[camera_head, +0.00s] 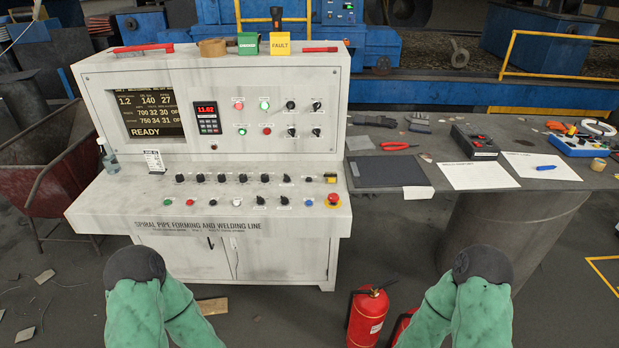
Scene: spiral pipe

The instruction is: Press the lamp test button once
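The control console (200,219) stands in front of me, white and worn, with its display reading READY. A small yellow item (330,178) sits above the mushroom button. The labels are too small to read, so I cannot tell which is the lamp test button. Both my green-sleeved arms show at the bottom, below the console front; neither gripper shows.
Several black knobs line the sloped desk. A spray bottle (108,156) and a small card (154,160) stand at its left. The right table (463,203) holds papers, tools and control boxes. A red fire extinguisher (368,315) stands on the floor between my arms.

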